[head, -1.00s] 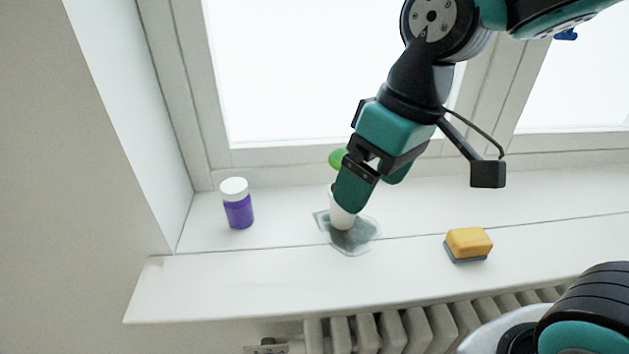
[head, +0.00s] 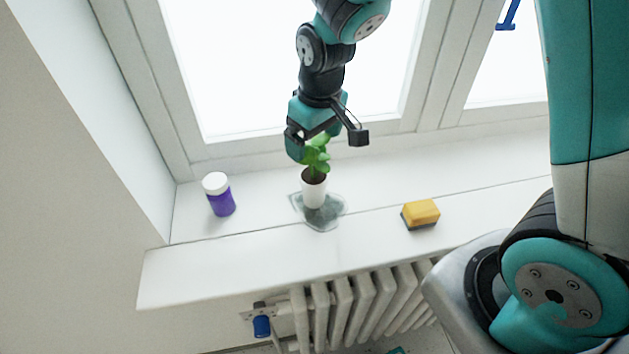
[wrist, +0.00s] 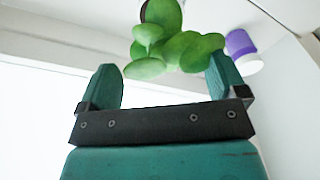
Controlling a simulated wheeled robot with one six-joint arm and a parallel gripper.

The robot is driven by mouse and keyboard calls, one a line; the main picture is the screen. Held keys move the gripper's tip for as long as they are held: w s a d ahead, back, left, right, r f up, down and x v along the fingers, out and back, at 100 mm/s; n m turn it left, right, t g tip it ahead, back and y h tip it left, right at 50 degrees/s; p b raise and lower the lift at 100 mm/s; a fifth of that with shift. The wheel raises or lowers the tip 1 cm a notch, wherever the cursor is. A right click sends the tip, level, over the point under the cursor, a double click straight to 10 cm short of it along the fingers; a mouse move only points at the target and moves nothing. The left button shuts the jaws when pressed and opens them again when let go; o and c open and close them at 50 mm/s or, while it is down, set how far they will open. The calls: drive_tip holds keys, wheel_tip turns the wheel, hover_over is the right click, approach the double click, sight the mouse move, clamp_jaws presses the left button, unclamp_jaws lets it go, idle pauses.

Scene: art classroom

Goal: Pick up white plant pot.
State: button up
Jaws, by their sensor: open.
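The white plant pot (head: 314,193) stands upright on the windowsill, on a grey-green wet-looking patch (head: 329,219). It holds dark soil and a green leafy plant (head: 317,160). My gripper (head: 308,150) is open above and behind the pot, at the height of the leaves. In the wrist view my gripper's two fingers (wrist: 165,85) are spread apart, with the green leaves (wrist: 178,48) between and beyond their tips. Nothing is held. In the wrist view the pot is mostly hidden behind the leaves at the top edge.
A purple jar with a white lid (head: 219,195) stands left of the pot. A yellow and dark sponge (head: 420,214) lies to the right. The window frame (head: 270,143) rises behind, and a radiator (head: 350,305) is below the sill's front edge.

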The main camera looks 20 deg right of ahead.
sight(314, 152)
drive_tip(key=shift+a+f+p, duration=0.15)
drive_tip(key=shift+f+p, duration=0.95)
drive_tip(key=shift+f, duration=1.75)
drive_tip(key=c, duration=1.5)
drive_tip(key=shift+r, duration=0.1)
drive_tip(key=shift+c, duration=0.2)
